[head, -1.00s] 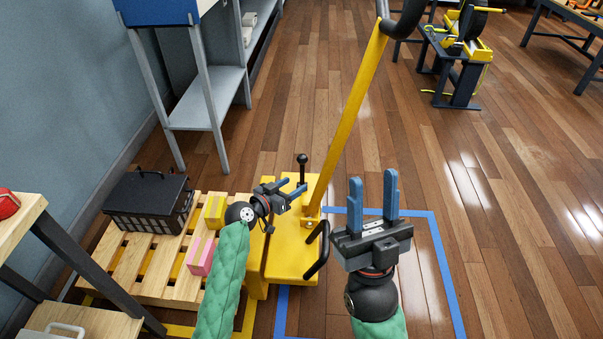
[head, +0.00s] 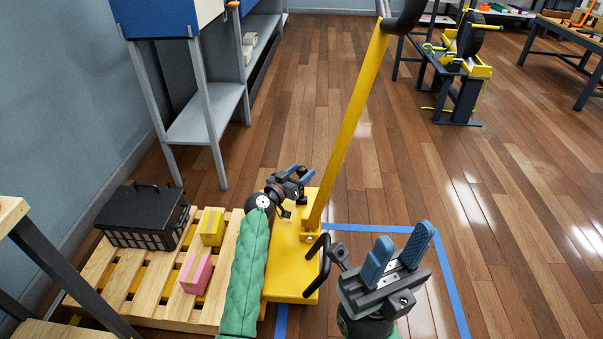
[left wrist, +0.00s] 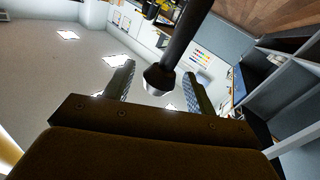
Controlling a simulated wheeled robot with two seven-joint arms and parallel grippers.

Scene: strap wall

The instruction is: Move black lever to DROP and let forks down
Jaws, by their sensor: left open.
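The yellow pallet truck (head: 284,285) stands in the middle, with its long yellow handle (head: 345,130) slanting up to a black grip. My left gripper (head: 301,173) is open above the truck body, where the black lever stood. The lever is mostly hidden behind that gripper in the head view. In the left wrist view, a dark rod with a pale end (left wrist: 158,80) shows between the two spread fingers (left wrist: 157,85); I cannot tell whether it is the lever. My right gripper (head: 402,246) is open and empty, right of the truck. The forks are largely hidden under the wooden pallet (head: 120,275).
A black crate (head: 145,218), a yellow box (head: 212,227) and a pink box (head: 196,274) rest on the pallet. A black loop handle (head: 318,265) sticks out beside the truck. Blue tape (head: 450,285) marks the floor.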

